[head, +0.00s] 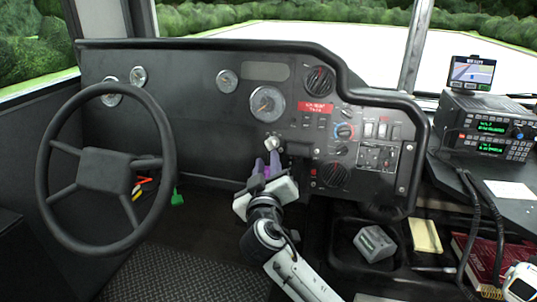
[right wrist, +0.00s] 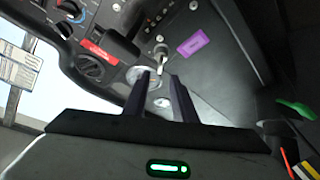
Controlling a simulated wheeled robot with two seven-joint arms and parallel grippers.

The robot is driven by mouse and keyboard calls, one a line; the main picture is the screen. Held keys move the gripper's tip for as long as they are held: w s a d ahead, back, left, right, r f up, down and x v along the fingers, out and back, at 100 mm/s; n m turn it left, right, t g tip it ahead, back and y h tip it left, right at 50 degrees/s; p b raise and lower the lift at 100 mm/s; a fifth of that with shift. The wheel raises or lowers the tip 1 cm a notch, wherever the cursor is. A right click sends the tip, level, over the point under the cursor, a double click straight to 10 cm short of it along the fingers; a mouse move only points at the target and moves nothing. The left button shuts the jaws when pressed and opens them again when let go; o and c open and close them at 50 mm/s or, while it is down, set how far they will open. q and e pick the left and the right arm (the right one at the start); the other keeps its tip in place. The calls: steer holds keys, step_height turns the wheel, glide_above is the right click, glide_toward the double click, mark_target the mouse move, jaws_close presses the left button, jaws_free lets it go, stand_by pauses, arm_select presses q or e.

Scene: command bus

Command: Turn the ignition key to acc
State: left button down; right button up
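The ignition key (head: 272,142) shows as a small silver piece on the dashboard, below the large round gauge. In the right wrist view the key (right wrist: 160,57) reaches down toward the gap between the fingertips. A purple tag (right wrist: 193,42) is beside it. My right gripper (head: 266,164) is just below the key in the head view. In the right wrist view its two dark fingers (right wrist: 161,77) are apart, with a visible gap and nothing clearly gripped. Whether a finger touches the key cannot be told. My left gripper is not in view.
The steering wheel (head: 104,170) stands to the left. The dashboard panel (head: 365,145) with knobs and switches is right of the key. Radios (head: 487,127) sit on the right console, above coiled cords. A green item (head: 177,199) hangs below the dashboard.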

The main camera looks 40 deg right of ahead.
mark_target(268, 147)
steer(key=b+x, duration=0.1)
steer(key=x, duration=0.8)
steer(key=shift+w+d, duration=0.2)
steer(key=shift+w, duration=0.05)
jaws_close()
